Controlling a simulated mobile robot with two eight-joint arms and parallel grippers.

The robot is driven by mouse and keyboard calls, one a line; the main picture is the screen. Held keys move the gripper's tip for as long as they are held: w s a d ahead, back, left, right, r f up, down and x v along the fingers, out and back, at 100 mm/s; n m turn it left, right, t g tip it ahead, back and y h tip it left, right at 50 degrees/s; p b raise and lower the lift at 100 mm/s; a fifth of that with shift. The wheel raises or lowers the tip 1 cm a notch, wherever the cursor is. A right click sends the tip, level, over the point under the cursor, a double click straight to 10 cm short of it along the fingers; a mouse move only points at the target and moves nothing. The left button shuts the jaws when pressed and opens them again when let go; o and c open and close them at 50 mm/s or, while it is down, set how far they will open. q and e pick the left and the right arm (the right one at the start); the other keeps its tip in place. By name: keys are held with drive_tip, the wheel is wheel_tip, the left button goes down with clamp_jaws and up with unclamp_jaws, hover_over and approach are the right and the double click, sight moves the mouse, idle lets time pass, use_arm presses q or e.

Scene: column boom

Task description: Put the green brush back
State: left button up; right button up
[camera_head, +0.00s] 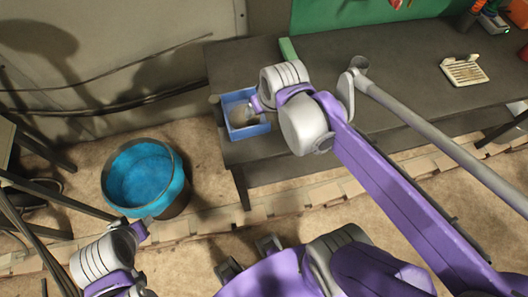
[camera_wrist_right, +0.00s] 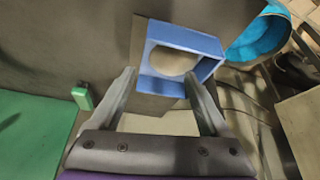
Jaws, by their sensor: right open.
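A small green block-shaped thing (camera_head: 288,50), which may be the green brush, is on the dark bench just behind my right wrist. It also shows in the right wrist view (camera_wrist_right: 82,97), left of the fingers and apart from them; no bristles can be made out. A blue open box (camera_head: 262,126) sits at the bench's left end, with a pale round shape inside. My right gripper (camera_head: 254,104) is over this box. In the right wrist view its fingers (camera_wrist_right: 160,88) are spread and empty, pointing at the box (camera_wrist_right: 208,45). My left gripper (camera_head: 146,228) hangs low beside the bucket; its fingers are unclear.
A dark bucket with bright blue inside (camera_head: 140,178) stands on the floor left of the bench (camera_head: 400,75). A pale slotted dish (camera_head: 464,71) lies at right. Cables run along the wall. The bench middle has free room.

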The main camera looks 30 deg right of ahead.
drive_tip(key=shift+n+y, duration=0.3)
drive_tip(key=shift+n, duration=0.2)
drive_tip(key=s+a+f, duration=0.1)
drive_tip(key=s+f, duration=0.1)
drive_tip(key=s, duration=0.1)
drive_tip(key=s+a+f, duration=0.2)
drive_tip(key=s, duration=0.1)
drive_tip(key=s+a+f, duration=0.2)
drive_tip(key=s, duration=0.1)
drive_tip(key=shift+s, duration=0.15)
